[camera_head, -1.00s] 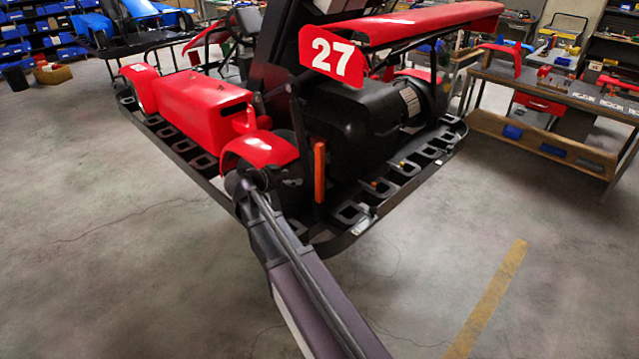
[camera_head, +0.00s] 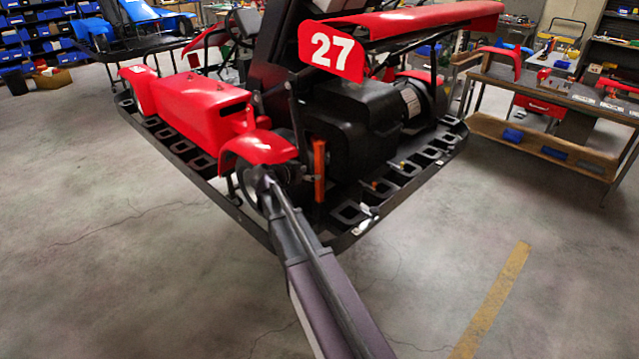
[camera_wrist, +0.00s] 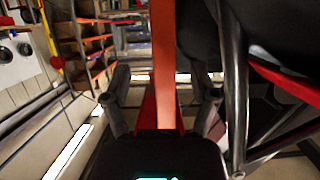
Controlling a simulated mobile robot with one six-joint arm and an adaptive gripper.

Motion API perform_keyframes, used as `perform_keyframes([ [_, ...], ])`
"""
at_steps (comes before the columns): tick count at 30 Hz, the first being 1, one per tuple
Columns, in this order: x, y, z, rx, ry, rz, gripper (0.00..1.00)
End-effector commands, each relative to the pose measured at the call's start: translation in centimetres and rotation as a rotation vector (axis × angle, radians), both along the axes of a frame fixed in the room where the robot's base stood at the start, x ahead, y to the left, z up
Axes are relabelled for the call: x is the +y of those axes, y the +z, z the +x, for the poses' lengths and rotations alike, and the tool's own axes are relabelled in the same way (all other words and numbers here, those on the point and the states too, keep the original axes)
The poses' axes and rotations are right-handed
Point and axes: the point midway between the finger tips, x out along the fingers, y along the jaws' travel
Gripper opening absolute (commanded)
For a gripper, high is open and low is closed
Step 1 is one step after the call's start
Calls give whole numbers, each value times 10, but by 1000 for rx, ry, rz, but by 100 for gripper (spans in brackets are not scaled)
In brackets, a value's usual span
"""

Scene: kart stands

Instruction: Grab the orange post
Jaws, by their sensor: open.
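The orange post (camera_head: 319,170) stands upright at the near corner of the red number 27 kart, beside its black engine housing. In the wrist view the post (camera_wrist: 164,62) runs up the middle of the picture. My gripper (camera_wrist: 163,82) is open, with one finger on each side of the post in that view and a gap on both sides. I cannot tell how deep the post lies between the fingers. In the head view my arm reaches to just left of the post, and my fingers do not show clearly against the dark wheel.
The red kart (camera_head: 200,100) sits on a black slotted stand (camera_head: 385,190). A dark bar (camera_wrist: 236,80) stands close to the right of my gripper in the wrist view. A workbench (camera_head: 560,90) is at the right. The near floor is clear.

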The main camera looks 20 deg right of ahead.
Motion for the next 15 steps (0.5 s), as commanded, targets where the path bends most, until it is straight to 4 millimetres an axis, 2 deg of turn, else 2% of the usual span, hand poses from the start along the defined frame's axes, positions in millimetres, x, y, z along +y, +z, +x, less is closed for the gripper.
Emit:
perform_keyframes([
  [8,-4,-2,3,0,-1,0,76],
  [15,-27,-8,15,1,-2,0,76],
])
